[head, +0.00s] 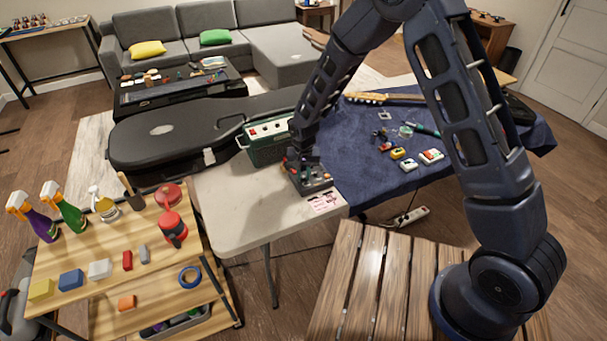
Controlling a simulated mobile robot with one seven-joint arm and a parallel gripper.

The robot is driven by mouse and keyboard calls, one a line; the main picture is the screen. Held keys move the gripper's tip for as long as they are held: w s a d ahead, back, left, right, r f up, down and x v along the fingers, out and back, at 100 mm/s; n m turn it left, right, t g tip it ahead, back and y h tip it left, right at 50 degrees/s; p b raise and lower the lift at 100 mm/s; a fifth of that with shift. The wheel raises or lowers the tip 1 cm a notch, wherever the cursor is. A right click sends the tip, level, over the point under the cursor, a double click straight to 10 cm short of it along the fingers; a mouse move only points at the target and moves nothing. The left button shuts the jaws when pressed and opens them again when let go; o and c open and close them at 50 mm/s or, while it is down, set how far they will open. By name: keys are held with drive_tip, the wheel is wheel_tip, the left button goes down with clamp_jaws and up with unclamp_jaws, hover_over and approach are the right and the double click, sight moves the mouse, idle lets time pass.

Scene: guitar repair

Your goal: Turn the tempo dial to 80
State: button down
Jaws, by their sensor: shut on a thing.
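A small dark device (318,184) with several knobs lies on the pale table, near its right end. My gripper (298,163) points down at the back left part of this device and is shut on a dial there. The fingers and the dial are small and dark, and the gripper hides most of the dial. The number the dial points to cannot be read from here.
A pink note (325,201) lies in front of the device on the pale table (235,215). A green amplifier (268,139) stands close behind left. A blue cloth (375,195) on the right holds pedals and a guitar neck. A wooden cart (100,270) stands left.

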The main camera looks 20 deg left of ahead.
sight(304, 177)
drive_tip(key=n, duration=0.4)
drive_tip(key=shift+n, duration=2.2)
drive_tip(key=c, duration=1.3)
unclamp_jaws()
drive_tip(key=shift+r, duration=0.1)
wheel_tip(304, 177, up, 11)
drive_tip(key=shift+f, duration=0.2)
drive_tip(key=shift+w, duration=0.1)
